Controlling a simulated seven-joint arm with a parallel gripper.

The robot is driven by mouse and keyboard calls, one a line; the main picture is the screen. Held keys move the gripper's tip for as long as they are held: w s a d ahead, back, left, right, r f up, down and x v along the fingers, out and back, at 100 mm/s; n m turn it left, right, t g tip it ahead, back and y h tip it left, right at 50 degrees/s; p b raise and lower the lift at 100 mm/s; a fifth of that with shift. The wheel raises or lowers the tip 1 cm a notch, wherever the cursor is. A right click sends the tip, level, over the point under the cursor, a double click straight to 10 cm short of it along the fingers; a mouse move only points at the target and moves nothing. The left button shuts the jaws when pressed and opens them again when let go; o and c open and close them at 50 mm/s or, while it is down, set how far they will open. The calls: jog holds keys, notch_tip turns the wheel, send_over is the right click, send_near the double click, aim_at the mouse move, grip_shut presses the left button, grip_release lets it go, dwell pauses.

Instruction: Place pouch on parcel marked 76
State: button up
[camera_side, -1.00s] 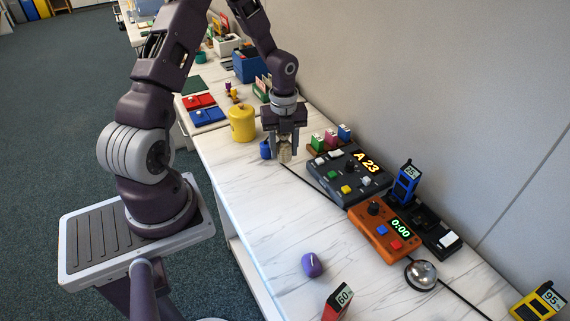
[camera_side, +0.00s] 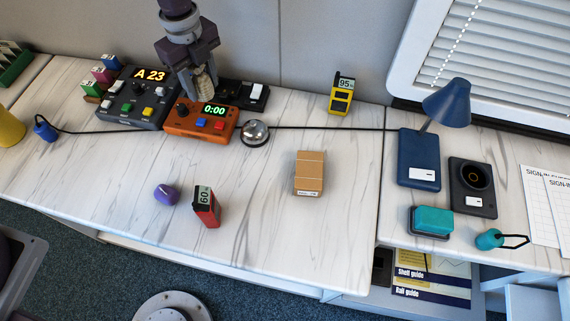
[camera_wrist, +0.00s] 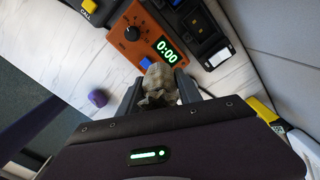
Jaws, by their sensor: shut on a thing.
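My gripper (camera_side: 201,92) is shut on a beige, lumpy pouch (camera_side: 204,82). In the side view it is over the back of the orange timer box (camera_side: 187,125). In the wrist view the pouch (camera_wrist: 159,80) sits between the two fingers of my gripper (camera_wrist: 160,92), in front of the timer. A brown cardboard parcel (camera_side: 309,170) lies on the white marbled table, to the right of and nearer than my gripper. It has a white label (camera_side: 309,193) on its front side, too small to read.
A yellow "95" device (camera_side: 341,95) stands behind. A black cable crosses the table. The top around the parcel is clear.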

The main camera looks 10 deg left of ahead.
jog(key=s+d+r+m, duration=0.1)
jog(key=s+d, duration=0.2)
jog(key=d, duration=1)
jog(key=r+m, duration=0.2)
send_over(307, 181)
notch_tip(307, 181, down, 10)
jog(key=shift+r, duration=0.1)
jog(key=shift+f, duration=0.25)
jog(key=o, duration=1.3)
jog(key=shift+o, duration=0.2)
notch_tip(307, 181, up, 12)
jog(key=shift+r, duration=0.15)
